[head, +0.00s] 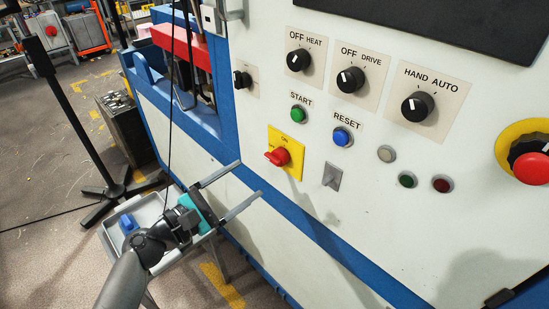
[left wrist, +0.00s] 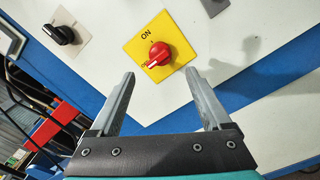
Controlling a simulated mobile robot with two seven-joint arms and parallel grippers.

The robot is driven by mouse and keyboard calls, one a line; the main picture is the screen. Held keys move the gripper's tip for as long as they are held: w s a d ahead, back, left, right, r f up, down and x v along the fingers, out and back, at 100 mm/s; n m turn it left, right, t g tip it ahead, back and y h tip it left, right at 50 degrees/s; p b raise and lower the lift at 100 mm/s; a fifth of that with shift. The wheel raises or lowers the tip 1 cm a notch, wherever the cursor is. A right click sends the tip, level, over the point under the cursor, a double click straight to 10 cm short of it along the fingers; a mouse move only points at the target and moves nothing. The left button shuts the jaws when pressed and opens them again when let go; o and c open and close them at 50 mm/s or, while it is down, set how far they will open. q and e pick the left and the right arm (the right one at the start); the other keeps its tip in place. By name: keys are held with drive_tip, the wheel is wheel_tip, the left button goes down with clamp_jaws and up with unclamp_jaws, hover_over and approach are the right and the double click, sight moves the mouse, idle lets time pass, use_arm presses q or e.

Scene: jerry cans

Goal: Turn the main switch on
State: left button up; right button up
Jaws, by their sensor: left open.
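The main switch is a red rotary knob (head: 277,157) on a yellow plate (head: 291,145) marked ON, on the white panel below the green START button. In the left wrist view the knob (left wrist: 159,54) lies just beyond the fingertips, roughly between them. Its white mark points down-left, away from the ON label; the lettering near the mark is too small to read. My left gripper (head: 250,178) is open and empty, below and left of the knob in the head view, and does not touch it. My right gripper is not in view.
The panel also carries a green button (head: 298,115), a blue RESET button (head: 342,137), black selector knobs (head: 351,80) and a red emergency stop (head: 532,167). A metal toggle plate (head: 332,177) is right of the switch. A grey tray (head: 112,236) stands behind my left wrist.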

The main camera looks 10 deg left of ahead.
sight(273, 163)
use_arm(q)
drive_tip(key=x, duration=1)
drive_tip(key=shift+d, duration=0.1)
drive_tip(key=shift+f, duration=0.15)
clamp_jaws()
